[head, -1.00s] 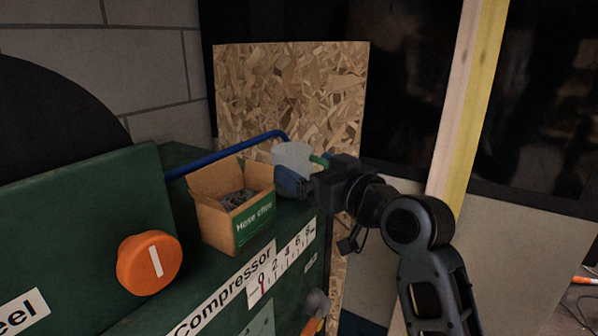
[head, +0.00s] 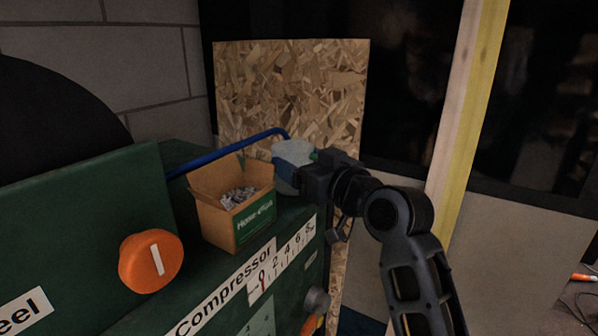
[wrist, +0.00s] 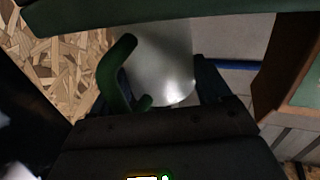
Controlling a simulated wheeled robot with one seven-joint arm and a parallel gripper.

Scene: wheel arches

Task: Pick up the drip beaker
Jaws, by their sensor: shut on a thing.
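The drip beaker (head: 295,149) is a pale, translucent cup with a green handle, at the far right end of the green compressor top. It also shows in the wrist view (wrist: 168,65), with its green handle (wrist: 113,72) to the left. My gripper (head: 291,167) is at the beaker, with its blue fingers shut on the beaker's body. In the wrist view the fingers of my gripper (wrist: 165,88) lie on either side of it. The beaker's base is mostly hidden in the head view, so I cannot tell whether it touches the top.
An open cardboard box (head: 235,212) of small metal parts stands close left of the beaker. A blue hose or bar (head: 225,151) runs behind the box. An orange knob (head: 151,261) is at front left. A chipboard sheet (head: 290,90) stands behind. Open space lies to the right.

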